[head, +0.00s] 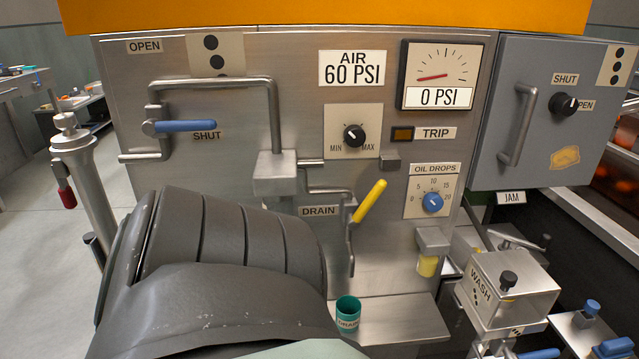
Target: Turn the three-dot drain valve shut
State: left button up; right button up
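The drain valve has a yellow lever (369,202) beside the DRAIN label (319,211) on the steel panel. The lever tilts up and to the right, away from the thin pipe below it. No open or shut marking shows beside it. A three-dot plate (614,66) is on the grey box at the right. Another dotted plate (228,53) at the upper left shows two dots clearly. Neither gripper is in view.
A blue lever (185,126) lies level beside a SHUT label. Bent pipes cross the panel. A green DRAIN cup (348,311) stands below the yellow lever, near the WASH box (513,287). A large dark ribbed body fills the lower left foreground.

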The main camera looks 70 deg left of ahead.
aim_at(353, 222)
jog(key=l+u, duration=0.1)
jog(key=u, duration=1.6)
